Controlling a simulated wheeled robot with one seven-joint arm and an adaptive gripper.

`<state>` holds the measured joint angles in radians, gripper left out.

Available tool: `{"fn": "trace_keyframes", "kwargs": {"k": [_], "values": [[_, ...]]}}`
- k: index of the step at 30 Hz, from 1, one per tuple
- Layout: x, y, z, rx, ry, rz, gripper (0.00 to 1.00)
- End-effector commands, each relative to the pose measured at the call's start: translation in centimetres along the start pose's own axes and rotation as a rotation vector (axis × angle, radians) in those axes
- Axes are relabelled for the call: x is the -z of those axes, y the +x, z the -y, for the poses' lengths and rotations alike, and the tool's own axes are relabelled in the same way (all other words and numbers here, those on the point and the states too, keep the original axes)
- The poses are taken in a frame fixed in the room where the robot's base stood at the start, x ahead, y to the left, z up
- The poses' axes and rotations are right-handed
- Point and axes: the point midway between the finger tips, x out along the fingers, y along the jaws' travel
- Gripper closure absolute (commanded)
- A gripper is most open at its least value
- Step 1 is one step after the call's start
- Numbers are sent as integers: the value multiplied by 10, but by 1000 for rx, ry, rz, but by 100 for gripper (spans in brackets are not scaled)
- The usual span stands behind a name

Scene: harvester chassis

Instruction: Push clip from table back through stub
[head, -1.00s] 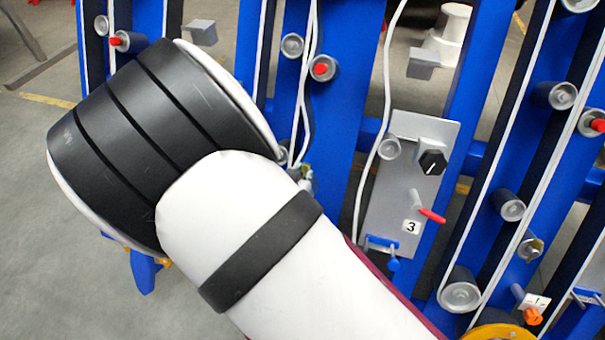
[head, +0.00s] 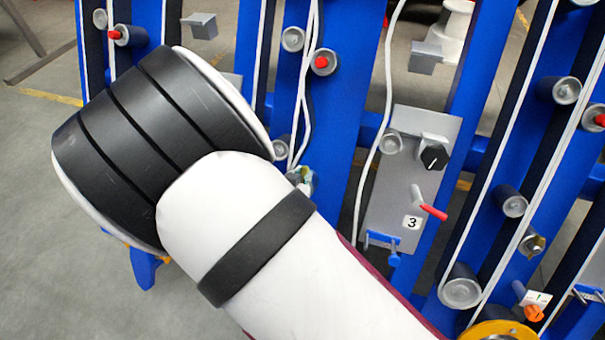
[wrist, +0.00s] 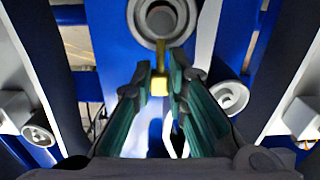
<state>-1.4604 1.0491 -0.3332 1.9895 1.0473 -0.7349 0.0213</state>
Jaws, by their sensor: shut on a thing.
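In the wrist view, my gripper (wrist: 160,74) has its two teal-lined fingers shut on a small yellow clip (wrist: 159,86). The clip points up the picture toward a round grey stub (wrist: 160,20) on a blue beam. The clip's far end is at the stub's lower edge; I cannot tell whether it touches or enters the stub. In the head view, my own white and black arm covers the gripper, the clip and this stub.
A second round stub (wrist: 229,96) stands close to the right finger. Blue beams carry white cables and several stubs. A grey panel (head: 383,200) marked 3, with a black knob (head: 434,156) and red lever (head: 432,211), is right of my arm. Grey floor (head: 40,190) is open at left.

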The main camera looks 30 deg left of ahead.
Motion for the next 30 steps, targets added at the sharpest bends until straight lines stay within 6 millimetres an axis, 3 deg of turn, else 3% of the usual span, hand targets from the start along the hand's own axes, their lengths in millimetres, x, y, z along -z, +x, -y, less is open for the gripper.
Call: {"fn": "trace_keyframes", "kwargs": {"k": [12, 13, 15, 25, 30], "values": [[-18, 0, 0, 0, 0, 1, 100], [-18, 0, 0, 0, 0, 1, 79], [-18, 0, 0, 0, 0, 2, 63], [-17, -1, 0, 1, 0, 1, 62], [-17, -18, 2, 3, -1, 1, 62]]}}
